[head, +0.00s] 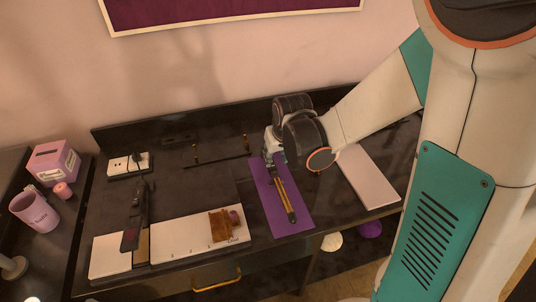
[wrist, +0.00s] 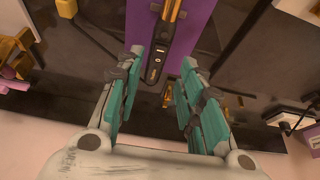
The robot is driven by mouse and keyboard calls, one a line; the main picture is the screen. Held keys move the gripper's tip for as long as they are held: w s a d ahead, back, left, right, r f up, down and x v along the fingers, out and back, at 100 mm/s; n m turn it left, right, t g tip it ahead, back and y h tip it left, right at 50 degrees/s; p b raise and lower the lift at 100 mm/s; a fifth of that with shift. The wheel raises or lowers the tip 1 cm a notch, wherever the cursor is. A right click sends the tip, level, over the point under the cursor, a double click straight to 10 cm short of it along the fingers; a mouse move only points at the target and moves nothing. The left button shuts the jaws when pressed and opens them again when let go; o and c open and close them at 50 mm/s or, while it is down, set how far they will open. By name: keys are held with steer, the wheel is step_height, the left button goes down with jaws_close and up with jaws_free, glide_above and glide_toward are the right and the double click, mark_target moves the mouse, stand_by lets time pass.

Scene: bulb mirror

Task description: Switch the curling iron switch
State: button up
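A black and gold styling tool, seemingly the curling iron (head: 283,190), lies lengthwise on a purple mat (head: 301,217). Its gold part points to the front edge of the counter. In the wrist view its black handle (wrist: 154,67) shows small light marks and a rounded end; I cannot tell which mark is the switch. My gripper (head: 271,157) is over the back end of the mat. In the wrist view its teal fingers (wrist: 161,62) are open, one on each side of the handle, with gaps to it. The gripper hides the handle in the head view.
White boards (head: 175,238) lie along the front, with a brown item (head: 220,226) on one. A pale board (head: 368,178) lies right of the mat. A pink mug (head: 35,212) stands far left.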

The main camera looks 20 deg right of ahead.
mark_target(273, 164)
steer(key=b+x, duration=0.1)
steer(key=x, duration=0.5)
steer(key=shift+b, duration=0.3)
jaws_close()
